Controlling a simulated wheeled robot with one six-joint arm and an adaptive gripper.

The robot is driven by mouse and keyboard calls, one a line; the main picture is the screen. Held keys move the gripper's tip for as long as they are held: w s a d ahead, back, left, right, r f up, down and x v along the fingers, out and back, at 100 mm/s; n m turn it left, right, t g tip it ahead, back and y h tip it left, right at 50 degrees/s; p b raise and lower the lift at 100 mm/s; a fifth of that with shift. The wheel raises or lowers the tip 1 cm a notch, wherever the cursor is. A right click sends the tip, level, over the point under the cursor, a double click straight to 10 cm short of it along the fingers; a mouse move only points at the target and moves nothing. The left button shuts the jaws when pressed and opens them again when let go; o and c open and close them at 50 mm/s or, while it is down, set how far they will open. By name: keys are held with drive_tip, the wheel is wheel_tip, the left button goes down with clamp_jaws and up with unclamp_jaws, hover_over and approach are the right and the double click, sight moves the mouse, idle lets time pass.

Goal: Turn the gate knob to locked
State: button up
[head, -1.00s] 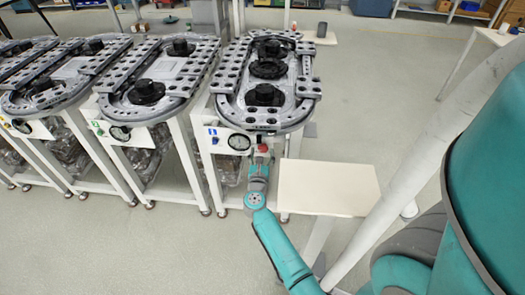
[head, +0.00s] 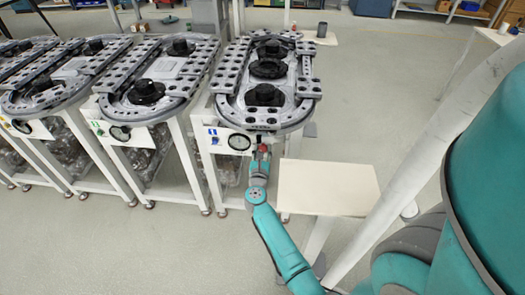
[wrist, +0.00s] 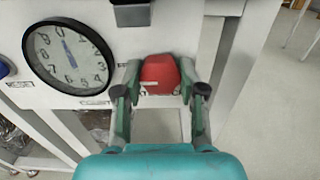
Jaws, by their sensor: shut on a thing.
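The red gate knob (wrist: 160,75) sits on the white front panel (wrist: 115,40), below and right of the round gauge. My gripper (wrist: 160,88) has one finger on each side of the knob and is shut on it. A pale mark shows along the knob's lower left edge; I cannot read whether it says locked. In the head view the knob (head: 263,148) is small and partly hidden by my gripper (head: 262,155), at the front of the right-hand ring track (head: 265,127).
A round gauge (wrist: 68,55) is left of the knob, with a dark block (wrist: 131,12) above. In the head view a pale tabletop (head: 328,187) stands right of my arm. Open floor lies on the right.

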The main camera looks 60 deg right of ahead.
drive_tip(key=shift+n, duration=0.3)
drive_tip(key=n, duration=0.3)
drive_tip(key=shift+n, duration=0.4)
drive_tip(key=n, duration=0.4)
drive_tip(key=shift+n, duration=0.3)
drive_tip(key=n, duration=0.8)
drive_tip(key=shift+n, duration=0.6)
drive_tip(key=o, duration=1.2)
drive_tip(key=shift+c, duration=0.2)
drive_tip(key=shift+a, duration=0.1)
